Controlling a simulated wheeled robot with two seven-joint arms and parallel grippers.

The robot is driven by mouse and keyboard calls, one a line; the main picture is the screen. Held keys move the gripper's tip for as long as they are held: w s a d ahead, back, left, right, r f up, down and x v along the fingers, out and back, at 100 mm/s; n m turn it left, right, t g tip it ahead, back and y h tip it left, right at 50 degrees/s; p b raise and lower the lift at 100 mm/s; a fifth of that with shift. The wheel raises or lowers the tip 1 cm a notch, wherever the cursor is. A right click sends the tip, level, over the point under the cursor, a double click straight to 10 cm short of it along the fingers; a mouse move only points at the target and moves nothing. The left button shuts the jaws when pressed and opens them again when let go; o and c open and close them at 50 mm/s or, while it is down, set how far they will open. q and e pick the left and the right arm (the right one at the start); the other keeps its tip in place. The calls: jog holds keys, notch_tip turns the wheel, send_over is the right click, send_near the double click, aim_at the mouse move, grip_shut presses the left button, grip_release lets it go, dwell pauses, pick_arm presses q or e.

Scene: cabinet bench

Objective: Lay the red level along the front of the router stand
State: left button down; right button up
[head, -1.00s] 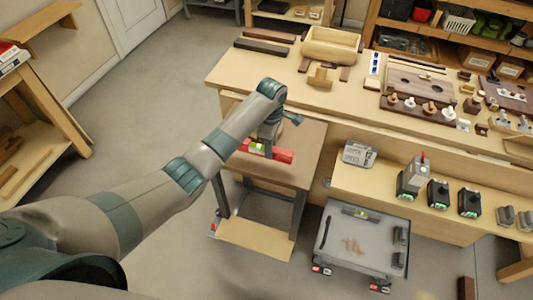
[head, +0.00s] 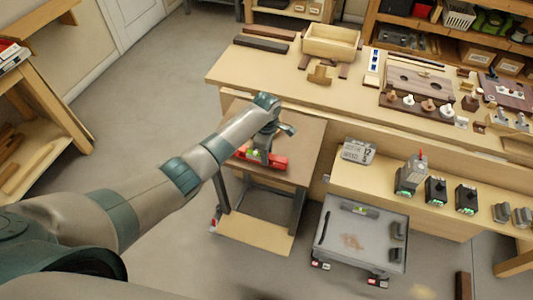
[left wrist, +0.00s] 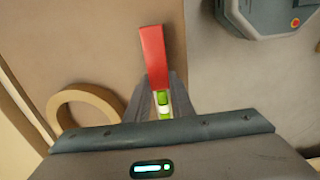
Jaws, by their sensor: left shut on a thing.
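The red level (head: 278,163), with a bright green vial, is in my left gripper (head: 262,157) over the brown top of a small stand (head: 306,140), which I take as the router stand. The level lies lengthwise near the stand's near edge. I cannot tell whether it touches the top. In the left wrist view the red level (left wrist: 153,55) sticks out beyond the fingers, its green vial between them. My left gripper (left wrist: 160,95) is shut on it. My right gripper is not in view.
A tan ring (left wrist: 85,112) lies left of the fingers in the wrist view. The long workbench (head: 285,75) with wooden parts stands behind the stand. A grey cart (head: 335,245) stands to its right. A lower shelf (head: 375,185) holds several black devices.

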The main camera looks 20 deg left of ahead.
pick_arm(q)
jog(key=shift+f, duration=0.1)
jog(key=c, duration=1.5)
grip_release()
jog(key=shift+c, duration=0.2)
notch_tip(320, 180, up, 12)
jog(key=b, duration=0.2)
